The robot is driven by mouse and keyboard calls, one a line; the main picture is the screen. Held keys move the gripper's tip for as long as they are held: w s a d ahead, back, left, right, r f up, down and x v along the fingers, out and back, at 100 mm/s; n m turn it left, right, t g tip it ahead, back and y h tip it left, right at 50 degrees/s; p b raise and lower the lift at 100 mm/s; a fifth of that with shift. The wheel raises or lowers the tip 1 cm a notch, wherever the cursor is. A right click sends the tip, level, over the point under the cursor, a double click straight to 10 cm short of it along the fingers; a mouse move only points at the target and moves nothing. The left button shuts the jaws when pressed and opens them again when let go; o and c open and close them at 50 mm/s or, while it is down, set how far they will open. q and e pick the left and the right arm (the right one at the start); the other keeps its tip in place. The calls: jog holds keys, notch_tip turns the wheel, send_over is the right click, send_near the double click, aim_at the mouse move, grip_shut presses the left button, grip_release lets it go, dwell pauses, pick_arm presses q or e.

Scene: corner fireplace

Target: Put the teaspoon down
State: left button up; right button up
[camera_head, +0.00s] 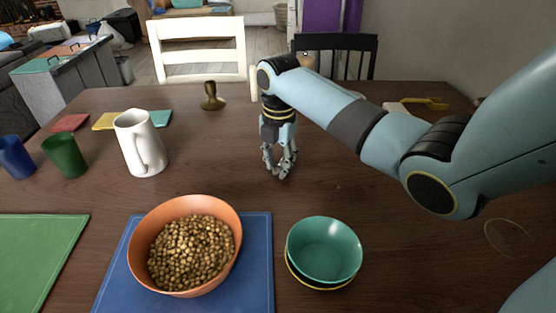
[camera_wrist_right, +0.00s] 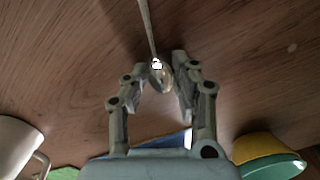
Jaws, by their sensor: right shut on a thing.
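The teaspoon (camera_wrist_right: 162,80) shows in the right wrist view, its bowl between my fingertips and its thin handle running toward the top edge over the wooden table. My right gripper (camera_head: 280,170) points down at the table, beyond the stacked bowls; it also shows in the right wrist view (camera_wrist_right: 160,75), shut on the teaspoon at its bowl end. Whether the spoon touches the table I cannot tell. In the head view the fingers are low, close to the tabletop, and I cannot make out the spoon there. My left gripper is not in view.
An orange bowl of round brown pieces (camera_head: 150,235) sits on a blue mat (camera_head: 257,265). A teal bowl (camera_head: 325,250) is stacked on a yellow one. A white jug (camera_head: 140,145) and green cup (camera_head: 65,155) stand left; a brass candlestick (camera_head: 211,97) stands behind. Table around my gripper is clear.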

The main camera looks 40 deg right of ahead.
jog(key=shift+f, duration=0.1)
jog(key=o, duration=0.9)
